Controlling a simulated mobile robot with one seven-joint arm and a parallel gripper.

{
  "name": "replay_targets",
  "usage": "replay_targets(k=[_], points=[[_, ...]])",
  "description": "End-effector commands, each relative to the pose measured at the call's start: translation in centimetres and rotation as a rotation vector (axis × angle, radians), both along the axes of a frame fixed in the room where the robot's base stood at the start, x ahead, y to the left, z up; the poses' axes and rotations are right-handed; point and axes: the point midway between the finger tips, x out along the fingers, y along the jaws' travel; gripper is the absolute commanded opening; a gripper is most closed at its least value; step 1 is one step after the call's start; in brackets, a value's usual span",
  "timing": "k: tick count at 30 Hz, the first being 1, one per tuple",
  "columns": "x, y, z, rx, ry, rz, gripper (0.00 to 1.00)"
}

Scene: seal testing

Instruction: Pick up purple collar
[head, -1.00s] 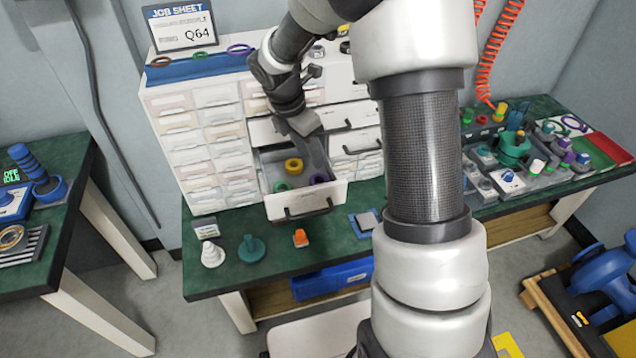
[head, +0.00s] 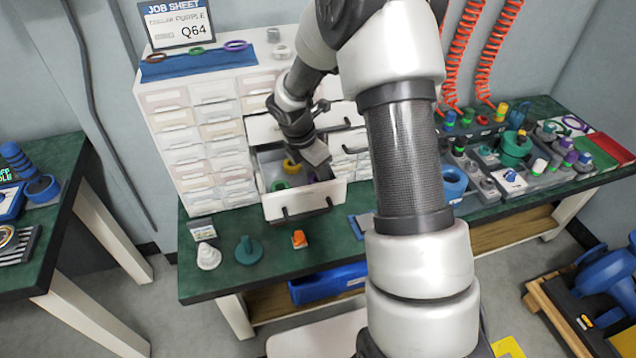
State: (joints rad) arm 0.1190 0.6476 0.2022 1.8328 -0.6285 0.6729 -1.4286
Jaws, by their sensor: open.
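An open drawer (head: 305,203) in the white cabinet holds a yellow collar (head: 291,166) and a green collar (head: 280,186). The purple collar lies at the drawer's right side, now almost wholly hidden by my gripper (head: 322,170). My gripper is open and points down into the drawer, over the purple collar's place. Whether its fingers are around or touching the collar cannot be seen. The job sheet (head: 178,22) reads collar purple, Q64.
Other shut drawers (head: 210,115) fill the cabinet's left side. A white cone-shaped part (head: 207,256), a teal part (head: 248,250) and an orange part (head: 299,239) stand on the green bench before the drawer. Several fittings crowd the bench's right side.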

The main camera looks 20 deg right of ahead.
Motion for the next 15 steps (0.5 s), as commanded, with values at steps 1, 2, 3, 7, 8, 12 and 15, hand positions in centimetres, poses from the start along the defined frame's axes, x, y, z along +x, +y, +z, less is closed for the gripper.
replay_targets(k=[1, 2, 3, 7, 8, 12, 15], points=[[0.02, 0.02, 0.07, 0.000, 0.000, 0.000, 0.42], [0.02, 0.02, 0.07, 0.000, 0.000, 0.000, 0.42], [0.01, 0.02, 0.07, 0.000, 0.000, 0.000, 0.35], [0.00, 0.03, 0.07, 0.000, 0.000, 0.000, 0.13], [0.00, 0.03, 0.07, 0.000, 0.000, 0.000, 0.08], [0.03, 0.03, 0.12, 0.000, -0.001, -0.001, 0.07], [0.04, 0.03, 0.30, 0.001, -0.002, 0.000, 0.07]])
